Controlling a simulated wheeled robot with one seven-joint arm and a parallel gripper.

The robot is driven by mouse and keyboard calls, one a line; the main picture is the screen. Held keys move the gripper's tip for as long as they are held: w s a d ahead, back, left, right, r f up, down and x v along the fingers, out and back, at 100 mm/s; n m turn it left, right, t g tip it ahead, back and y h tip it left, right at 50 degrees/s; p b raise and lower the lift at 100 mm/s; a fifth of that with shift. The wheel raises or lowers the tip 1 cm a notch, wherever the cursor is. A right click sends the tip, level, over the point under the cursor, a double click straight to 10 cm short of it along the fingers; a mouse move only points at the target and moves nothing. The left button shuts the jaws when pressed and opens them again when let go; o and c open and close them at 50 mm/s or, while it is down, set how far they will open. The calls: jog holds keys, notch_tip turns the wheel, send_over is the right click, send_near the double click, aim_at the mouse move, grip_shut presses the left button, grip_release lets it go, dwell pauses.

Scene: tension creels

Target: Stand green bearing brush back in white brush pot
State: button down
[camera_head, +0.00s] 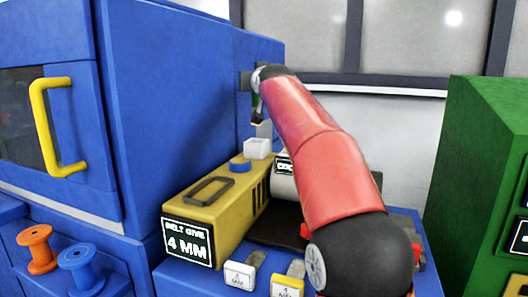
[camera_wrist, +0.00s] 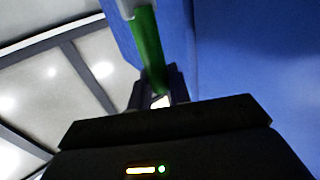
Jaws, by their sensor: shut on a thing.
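My gripper (camera_wrist: 158,86) is shut on the green bearing brush (camera_wrist: 148,45), whose green handle runs up the wrist view from between the dark fingers, with a pale part at the top edge. The brush appears above the pot; a grey piece at the pot's top edge is too small to identify. My arm hides part of the area.
The yellow machine (camera_head: 208,216) carries a black handle and a blue round knob (camera_head: 240,165) beside the pot. A tall blue cabinet (camera_head: 170,100) rises close to the left and behind. A white cylinder (camera_head: 283,186) lies right of the machine. A green cabinet (camera_head: 478,180) stands far right.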

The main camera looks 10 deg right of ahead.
jog(key=shift+w+d, duration=0.1)
jog(key=shift+w, duration=0.05)
notch_tip(320, 180, down, 10)
jog(key=shift+r+b, duration=0.15)
jog(key=shift+b, duration=1.05)
jog(key=c, duration=1.5)
grip_release()
jog(key=shift+o, duration=1)
